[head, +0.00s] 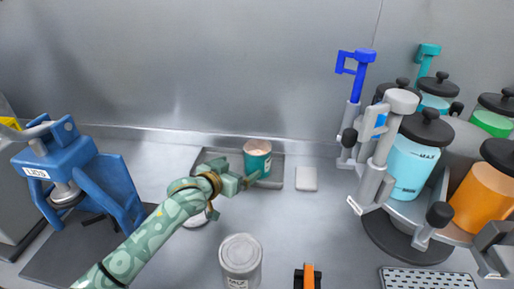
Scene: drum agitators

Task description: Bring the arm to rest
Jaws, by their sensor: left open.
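My left arm, patterned in pale green, reaches in from the lower left. My left gripper (252,181) is at its end, open, near the middle of the bench. A teal cup (258,152) with a pale content stands upright in a shallow grey tray (274,184), just behind the gripper's fingers. The fingers overlap the cup's lower edge in the picture; I cannot tell whether they touch it. A white round item (196,220) is partly hidden under my wrist. My right gripper does not show.
A grey lidded can (240,258) stands in front. A blue press labelled LIDS (62,165) is at the left. A carousel with several colored drums (415,160) fills the right. A small white block (306,179) lies beside the tray.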

